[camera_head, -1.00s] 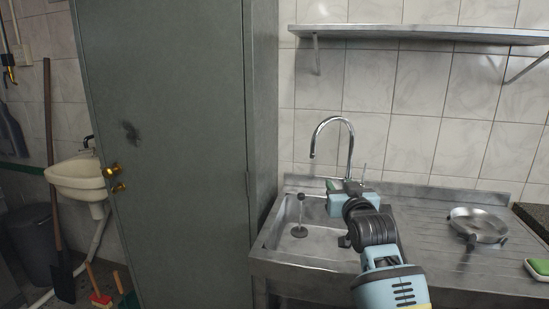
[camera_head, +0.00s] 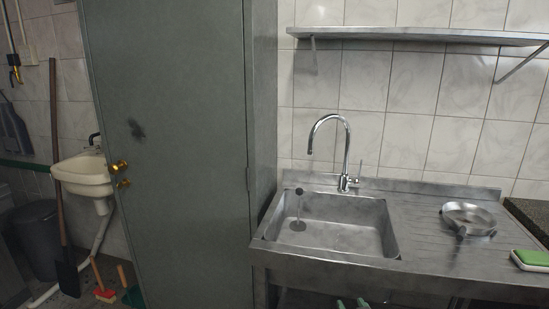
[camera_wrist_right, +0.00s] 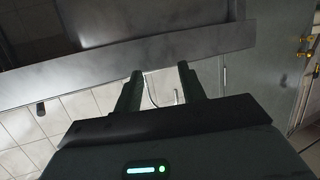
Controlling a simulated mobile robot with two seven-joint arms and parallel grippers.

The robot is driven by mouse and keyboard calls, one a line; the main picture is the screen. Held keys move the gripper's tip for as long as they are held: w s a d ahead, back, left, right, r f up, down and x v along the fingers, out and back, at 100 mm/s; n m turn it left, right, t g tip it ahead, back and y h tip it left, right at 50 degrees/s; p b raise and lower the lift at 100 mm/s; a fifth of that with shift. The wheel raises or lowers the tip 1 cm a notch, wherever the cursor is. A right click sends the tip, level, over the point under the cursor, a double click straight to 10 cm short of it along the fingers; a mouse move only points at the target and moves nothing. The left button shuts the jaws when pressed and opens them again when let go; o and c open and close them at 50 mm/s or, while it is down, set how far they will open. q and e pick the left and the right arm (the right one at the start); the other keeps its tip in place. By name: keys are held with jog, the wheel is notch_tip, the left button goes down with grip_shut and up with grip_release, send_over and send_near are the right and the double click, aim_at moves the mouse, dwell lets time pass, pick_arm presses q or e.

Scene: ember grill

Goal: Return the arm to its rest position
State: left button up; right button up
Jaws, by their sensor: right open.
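My right gripper (camera_head: 352,303) shows only as two greenish fingertips at the bottom edge of the head view, in front of the steel sink unit and low by its front edge. In the right wrist view, its two dark fingers (camera_wrist_right: 160,88) stand apart with nothing between them. The rest of my right arm is out of the head view. My left gripper and arm are not in view.
A metal pan (camera_head: 468,218) and a green-and-white sponge (camera_head: 530,260) lie on the right. A grey cabinet (camera_head: 170,150) stands left.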

jog(key=s+f+g, duration=0.3)
jog(key=s+f, duration=1)
jog(key=s, duration=0.4)
jog(key=s+f+g, duration=0.1)
jog(key=s+f, duration=0.1)
jog(key=s, duration=0.9)
jog(key=s+f+g+y, duration=0.1)
jog(key=s+f, duration=0.2)
jog(key=s, duration=0.9)
jog(key=shift+s+d+n+g+p, duration=0.15)
jog(key=shift+d+n+g+p, duration=0.2)
jog(key=shift+d+n+g, duration=0.05)
